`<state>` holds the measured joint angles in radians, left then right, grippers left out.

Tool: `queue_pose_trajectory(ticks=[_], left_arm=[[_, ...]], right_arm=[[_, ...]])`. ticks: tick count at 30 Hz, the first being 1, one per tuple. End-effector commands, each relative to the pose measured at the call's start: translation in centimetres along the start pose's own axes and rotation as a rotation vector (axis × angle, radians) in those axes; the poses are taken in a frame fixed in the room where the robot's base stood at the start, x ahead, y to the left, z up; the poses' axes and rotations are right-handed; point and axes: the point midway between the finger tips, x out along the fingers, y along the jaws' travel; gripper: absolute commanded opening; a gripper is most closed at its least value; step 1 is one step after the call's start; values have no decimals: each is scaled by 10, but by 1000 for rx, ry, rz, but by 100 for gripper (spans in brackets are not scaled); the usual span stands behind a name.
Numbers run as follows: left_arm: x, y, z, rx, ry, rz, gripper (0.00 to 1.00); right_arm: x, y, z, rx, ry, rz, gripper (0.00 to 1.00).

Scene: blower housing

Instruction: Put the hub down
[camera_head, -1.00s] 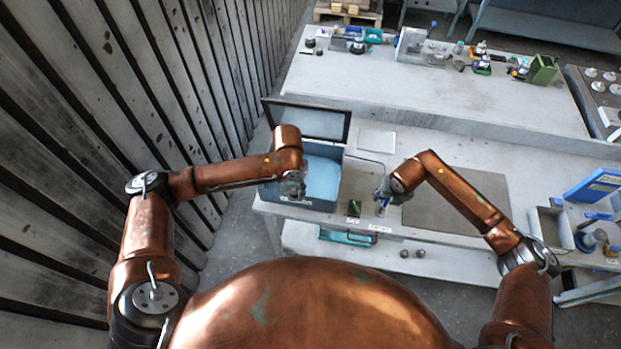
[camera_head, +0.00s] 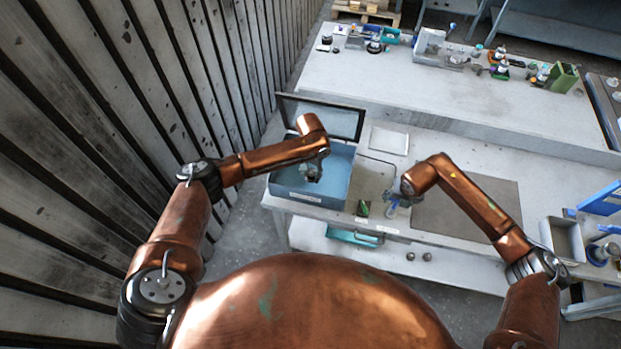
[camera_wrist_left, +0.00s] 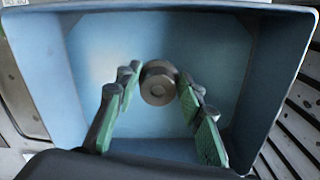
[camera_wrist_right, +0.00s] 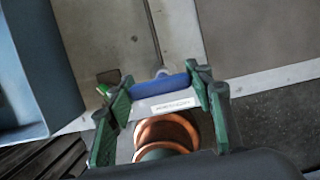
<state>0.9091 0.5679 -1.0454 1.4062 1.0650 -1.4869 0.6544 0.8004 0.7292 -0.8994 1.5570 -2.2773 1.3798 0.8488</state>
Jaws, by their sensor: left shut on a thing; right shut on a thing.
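The hub (camera_wrist_left: 158,86) is a small round grey metal part with a raised centre. It sits between the green-padded fingers of my left gripper (camera_wrist_left: 160,74), which is shut on it. In the left wrist view both are over the inside of an open blue box (camera_wrist_left: 90,60); I cannot tell how high the hub is above its floor. In the head view my left gripper (camera_head: 313,174) is over the box (camera_head: 308,197). My right gripper (camera_wrist_right: 162,82) is shut on a blue part (camera_wrist_right: 160,87), right of the box and near the table's front edge (camera_head: 392,204).
The box's dark lid (camera_head: 320,116) stands open at the back. A grey mat (camera_head: 465,207) lies right of my right gripper. A pale plate (camera_head: 389,140) lies behind. A slatted wall (camera_head: 130,90) is at the left. A far bench (camera_head: 450,100) holds several parts.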

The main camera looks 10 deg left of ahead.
Motion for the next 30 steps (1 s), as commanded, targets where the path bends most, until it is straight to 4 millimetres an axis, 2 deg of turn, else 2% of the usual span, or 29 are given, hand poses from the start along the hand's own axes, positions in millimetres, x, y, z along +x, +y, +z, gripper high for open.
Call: queue_pose_trajectory(ticks=[8,19,20,27,30], left_arm=[[34,0,1,-1,-2,-1,8],[38,0,0,0,-1,0,8],[39,0,0,0,-1,0,36],[38,0,0,0,-1,0,53],[38,0,0,0,-1,0,53]], right_arm=[[0,0,0,0,1,-1,24],[0,0,0,0,0,-1,24],[0,0,0,0,0,-1,24],[0,0,0,0,0,-1,24],[0,0,0,0,0,-1,24]])
